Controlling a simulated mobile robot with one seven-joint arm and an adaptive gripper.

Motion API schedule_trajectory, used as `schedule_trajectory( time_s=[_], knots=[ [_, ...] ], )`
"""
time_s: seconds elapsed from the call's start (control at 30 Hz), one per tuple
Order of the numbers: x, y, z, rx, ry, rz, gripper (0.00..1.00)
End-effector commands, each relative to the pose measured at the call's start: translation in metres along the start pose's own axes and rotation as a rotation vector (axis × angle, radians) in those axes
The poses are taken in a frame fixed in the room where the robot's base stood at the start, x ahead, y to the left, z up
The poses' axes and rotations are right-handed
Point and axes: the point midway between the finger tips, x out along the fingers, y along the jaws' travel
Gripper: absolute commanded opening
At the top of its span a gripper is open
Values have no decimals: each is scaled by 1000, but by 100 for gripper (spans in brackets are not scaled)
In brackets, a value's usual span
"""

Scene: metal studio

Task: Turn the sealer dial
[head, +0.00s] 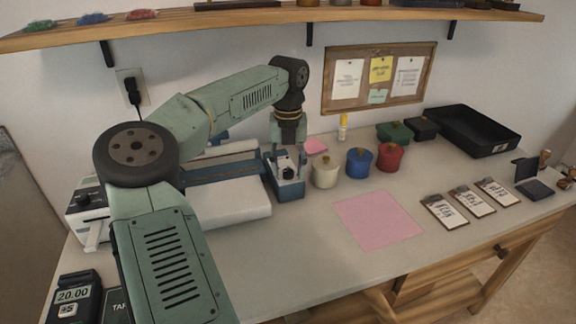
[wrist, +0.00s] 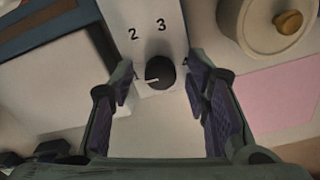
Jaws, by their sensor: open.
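The black round sealer dial (wrist: 160,72) sits on a pale panel marked 2 and 3 in the wrist view. Its white pointer line points left, below the 2. My gripper (wrist: 163,84) is open, with one purple-padded finger on each side of the dial and gaps between. I cannot tell how far the fingertips are above the panel. In the head view my gripper (head: 288,150) points down over the blue-sided control end of the sealer (head: 290,188), which stands beside the sealer's long bar. The gripper partly hides the dial there.
White, blue (head: 359,163) and red (head: 390,157) lidded pots stand just right of the sealer. A pink sheet (head: 378,220) lies in front of them. A black tray (head: 475,132) is at the back right. A shelf (head: 270,16) runs above.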

Motion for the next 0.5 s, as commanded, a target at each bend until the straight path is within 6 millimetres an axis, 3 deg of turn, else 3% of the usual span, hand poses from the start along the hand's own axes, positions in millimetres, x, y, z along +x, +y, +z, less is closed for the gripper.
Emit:
schedule_trajectory(
  time_s=[0.27, 0.5],
  knots=[
    [-2, 0, 0, 0, -2, 0, 44],
    [-37, -1, 1, 0, -6, 0, 44]
  ],
)
